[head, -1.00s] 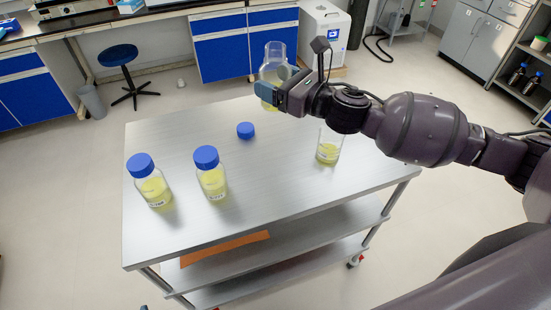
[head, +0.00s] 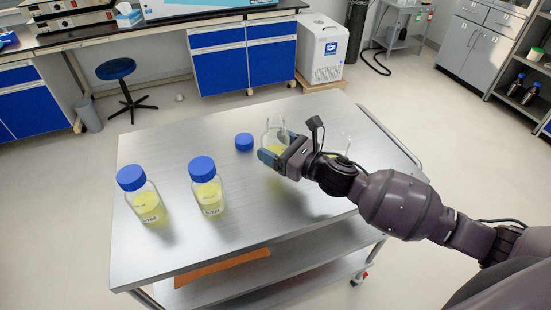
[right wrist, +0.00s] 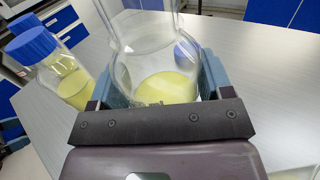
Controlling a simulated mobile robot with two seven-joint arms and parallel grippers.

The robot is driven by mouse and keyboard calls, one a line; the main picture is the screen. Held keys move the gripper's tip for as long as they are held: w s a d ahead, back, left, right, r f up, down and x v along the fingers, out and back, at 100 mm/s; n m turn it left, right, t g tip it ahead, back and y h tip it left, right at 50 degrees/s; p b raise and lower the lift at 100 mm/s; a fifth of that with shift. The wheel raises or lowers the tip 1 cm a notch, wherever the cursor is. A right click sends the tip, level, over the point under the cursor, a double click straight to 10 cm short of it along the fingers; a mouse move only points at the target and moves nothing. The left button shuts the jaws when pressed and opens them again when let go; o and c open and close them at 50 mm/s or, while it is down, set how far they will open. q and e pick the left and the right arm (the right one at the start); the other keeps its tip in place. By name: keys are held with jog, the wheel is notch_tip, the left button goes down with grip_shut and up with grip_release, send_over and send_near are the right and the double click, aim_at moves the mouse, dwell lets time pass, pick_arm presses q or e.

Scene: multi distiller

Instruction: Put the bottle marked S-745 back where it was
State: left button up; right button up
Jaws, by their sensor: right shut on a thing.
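My right gripper (head: 276,152) is shut on an open glass bottle (head: 275,130) with yellow liquid in the bottom. The bottle looks nearly upright, low over the table; I cannot tell whether its base touches. In the right wrist view the bottle (right wrist: 148,50) sits between the blue fingers (right wrist: 160,88). Its label is not visible, so I cannot confirm S-745. A loose blue cap (head: 244,142) lies on the table just left of it. Two capped bottles with yellow liquid, one at far left (head: 146,204) and one nearer the middle (head: 207,194), stand upright; their labels are too small to read surely. My left gripper is out of view.
The metal cart table (head: 300,225) carries all of these. A glass beaker (head: 347,143) stands mostly hidden behind my right arm. The table's front middle and back right are clear. A blue stool (head: 116,69) and lab benches stand beyond.

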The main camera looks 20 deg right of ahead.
jog(key=shift+f+b, duration=0.45)
jog(key=shift+f, duration=1.5)
jog(key=shift+f, duration=0.1)
jog(key=o, duration=1.2)
jog(key=shift+f, duration=0.1)
jog(key=shift+c, duration=0.2)
jog(key=shift+r, duration=0.2)
jog(key=v, duration=1.2)
jog(key=shift+s, duration=0.1)
